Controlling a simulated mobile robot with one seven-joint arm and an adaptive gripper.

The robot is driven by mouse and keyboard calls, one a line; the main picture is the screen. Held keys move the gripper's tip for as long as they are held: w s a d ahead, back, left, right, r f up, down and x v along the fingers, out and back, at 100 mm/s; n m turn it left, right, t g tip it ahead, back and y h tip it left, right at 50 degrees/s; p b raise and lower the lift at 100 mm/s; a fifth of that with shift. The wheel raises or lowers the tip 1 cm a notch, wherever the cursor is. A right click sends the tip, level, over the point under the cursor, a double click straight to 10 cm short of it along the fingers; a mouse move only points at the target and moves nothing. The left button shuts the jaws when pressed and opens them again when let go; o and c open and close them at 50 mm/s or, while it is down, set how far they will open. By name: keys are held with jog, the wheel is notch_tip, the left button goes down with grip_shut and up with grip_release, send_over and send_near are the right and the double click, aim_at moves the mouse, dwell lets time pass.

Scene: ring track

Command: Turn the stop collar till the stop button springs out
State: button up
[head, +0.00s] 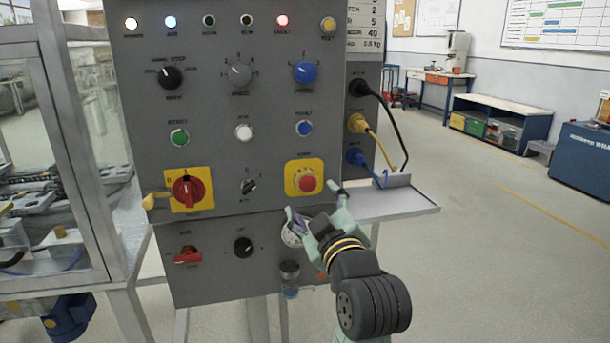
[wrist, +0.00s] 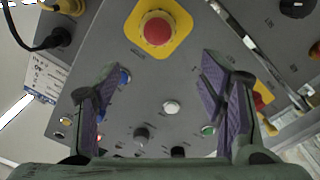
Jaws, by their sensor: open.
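The stop button (head: 307,183) is a red mushroom head on a yellow square plate (head: 290,167), at the lower right of the grey control panel. The yellow stop collar (head: 295,176) rings the red head. In the wrist view the red head (wrist: 156,29) and its collar (wrist: 144,17) show at the top, beyond the fingertips and roughly midway between them. My gripper (head: 315,200) is open and empty in front of the panel, just below the button. In the wrist view its two purple-padded fingers (wrist: 157,85) stand wide apart, not touching the collar.
A red rotary switch (head: 187,189) on a yellow plate sits to the left, with a small black selector (head: 249,186) between. A grey shelf (head: 395,203) juts out at right, below black, yellow and blue cables (head: 378,138). Open floor lies further right.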

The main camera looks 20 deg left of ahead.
aim_at(308, 185)
jog(key=x, duration=0.3)
jog(key=p+x, duration=0.1)
jog(key=x, duration=0.3)
jog(key=f+p+x, duration=0.1)
jog(key=x, duration=0.3)
jog(key=shift+w+d, duration=0.25)
jog(key=shift+d, duration=0.15)
jog(key=shift+c, duration=0.6)
jog(key=c, duration=1)
jog(key=shift+c, duration=0.2)
